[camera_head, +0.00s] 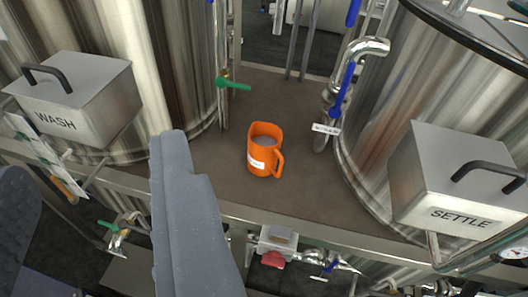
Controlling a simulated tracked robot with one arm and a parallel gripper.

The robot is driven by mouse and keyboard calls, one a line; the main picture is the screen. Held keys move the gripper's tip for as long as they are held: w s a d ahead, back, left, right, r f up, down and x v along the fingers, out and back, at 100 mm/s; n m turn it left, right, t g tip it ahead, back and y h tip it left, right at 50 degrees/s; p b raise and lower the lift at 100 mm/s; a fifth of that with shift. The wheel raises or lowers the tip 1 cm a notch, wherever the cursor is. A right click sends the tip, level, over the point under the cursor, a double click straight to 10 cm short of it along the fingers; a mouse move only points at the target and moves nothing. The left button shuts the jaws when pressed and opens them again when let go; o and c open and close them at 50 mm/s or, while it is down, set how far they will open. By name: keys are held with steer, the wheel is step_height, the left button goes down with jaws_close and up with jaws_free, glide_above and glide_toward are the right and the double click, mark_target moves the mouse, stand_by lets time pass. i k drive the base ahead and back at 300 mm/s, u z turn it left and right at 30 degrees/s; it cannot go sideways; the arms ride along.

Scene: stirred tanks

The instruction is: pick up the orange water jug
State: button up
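The orange water jug (264,150) stands upright on the brown deck between two steel tanks, in the middle of the view. Its open top faces up, its handle points right and down, and a white label is on its side. My gripper (93,152) shows as two grey fingers, one at the lower left edge and one left of the middle. They are wide apart with nothing seen between them. The jug is to the right of both fingers and is not touched in this view. The jug is fully visible.
The WASH tank (100,30) stands left, with a steel box (75,98). The SETTLE tank (375,130) stands right, with its own box (455,175). A green-handled valve (232,85) and a blue-handled valve (343,92) flank the jug. Pipes run below the deck's front edge.

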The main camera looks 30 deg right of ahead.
mark_target(265, 140)
steer(key=k, duration=0.6)
steer(key=u, duration=0.45)
steer(key=i, duration=1.55)
steer(key=z, duration=0.5)
